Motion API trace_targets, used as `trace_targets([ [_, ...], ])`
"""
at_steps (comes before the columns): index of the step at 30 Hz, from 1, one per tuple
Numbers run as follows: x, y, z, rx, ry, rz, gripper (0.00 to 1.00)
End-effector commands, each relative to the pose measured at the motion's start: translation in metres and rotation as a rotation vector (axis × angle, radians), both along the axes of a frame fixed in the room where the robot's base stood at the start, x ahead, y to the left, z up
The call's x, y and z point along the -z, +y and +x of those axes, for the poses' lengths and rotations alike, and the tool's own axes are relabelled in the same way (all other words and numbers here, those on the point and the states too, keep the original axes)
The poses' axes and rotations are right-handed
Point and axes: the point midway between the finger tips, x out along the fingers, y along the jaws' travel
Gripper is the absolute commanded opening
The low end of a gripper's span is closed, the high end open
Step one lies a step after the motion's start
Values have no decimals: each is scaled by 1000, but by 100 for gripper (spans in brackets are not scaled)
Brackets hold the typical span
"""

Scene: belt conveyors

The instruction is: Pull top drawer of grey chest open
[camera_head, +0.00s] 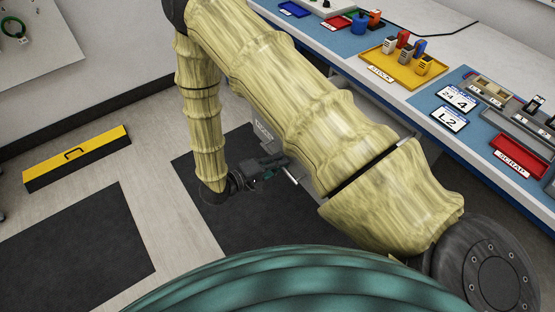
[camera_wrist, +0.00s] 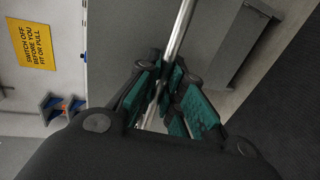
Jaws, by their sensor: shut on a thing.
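The grey chest is mostly hidden behind my arm in the head view; a small grey part with a pale label (camera_head: 264,131) shows beside my gripper. In the wrist view, a plain grey face (camera_wrist: 118,38) lies around a long bright metal bar handle (camera_wrist: 181,28). My gripper (camera_wrist: 165,92) has its teal-padded fingers closed around this bar. In the head view my gripper (camera_head: 278,170) is low beside the workbench, and a short end of the bar (camera_head: 291,178) shows next to it. I cannot tell how far the drawer is out.
A workbench (camera_head: 350,45) with a blue top, yellow tray (camera_head: 391,72) and red scrap bin (camera_head: 517,156) runs along the right. A yellow-black box (camera_head: 77,157) lies on the floor at left. Dark mats (camera_head: 75,248) cover parts of the floor; the pale strip between is clear.

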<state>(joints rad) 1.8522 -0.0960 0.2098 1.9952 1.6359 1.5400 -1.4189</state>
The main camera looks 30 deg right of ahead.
Motion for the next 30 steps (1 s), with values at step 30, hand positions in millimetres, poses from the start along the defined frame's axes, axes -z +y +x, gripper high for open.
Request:
trace_targets([
  [30,-8,46,-2,-4,-1,1,32],
])
